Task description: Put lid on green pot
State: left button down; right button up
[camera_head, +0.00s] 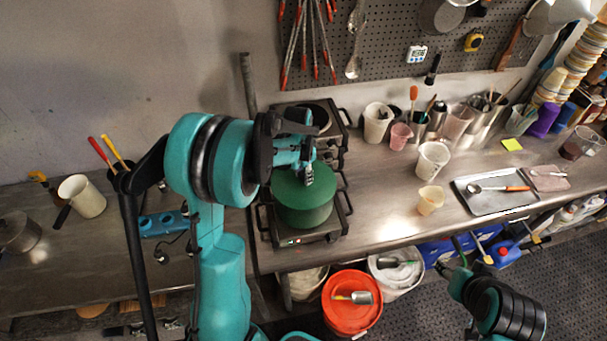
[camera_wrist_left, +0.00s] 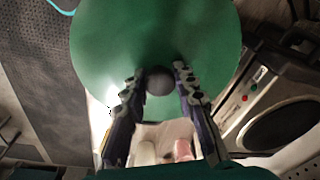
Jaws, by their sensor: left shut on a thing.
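The green pot (camera_head: 303,217) stands on the front burner of the two-burner stove at the middle of the counter. The green lid (camera_head: 288,187) is over its top in the head view; I cannot tell whether it rests fully on the rim. In the left wrist view the lid (camera_wrist_left: 110,45) fills the top, with a grey round knob (camera_wrist_left: 159,82) between the fingers. My left gripper (camera_head: 308,174) is shut on the lid's knob; it also shows in the left wrist view (camera_wrist_left: 158,85). My right gripper (camera_head: 462,262) is low at the right, away from the pot, its jaws unclear.
A second burner (camera_head: 318,116) stands behind the pot. White jugs (camera_head: 433,160) and a cream cup (camera_head: 431,200) stand to the right, with a metal tray (camera_head: 495,193) farther right. A red bucket (camera_head: 351,302) stands below the counter's front edge.

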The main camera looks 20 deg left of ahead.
pick_arm(q)
jog(key=c, duration=1.1)
grip_release()
jog(key=shift+c, duration=0.2)
notch_tip(320, 180, up, 12)
jog(key=s, duration=0.1)
jog(key=shift+s, duration=0.2)
jog(key=shift+a, duration=0.1)
jog(key=s+d+f+n+t+b, duration=0.2)
jog(key=s+d+f+b, duration=0.2)
jog(key=s+f+b, duration=0.5)
jog(key=s+d+f+n+t+b, duration=0.3)
jog(key=s+d+f+b, duration=0.2)
jog(key=s+f+b, duration=0.5)
notch_tip(320, 180, down, 2)
jog(key=b, duration=0.3)
jog(key=shift+d+t+b, duration=0.2)
jog(key=shift+t+b, duration=0.1)
jog(key=shift+b, duration=0.1)
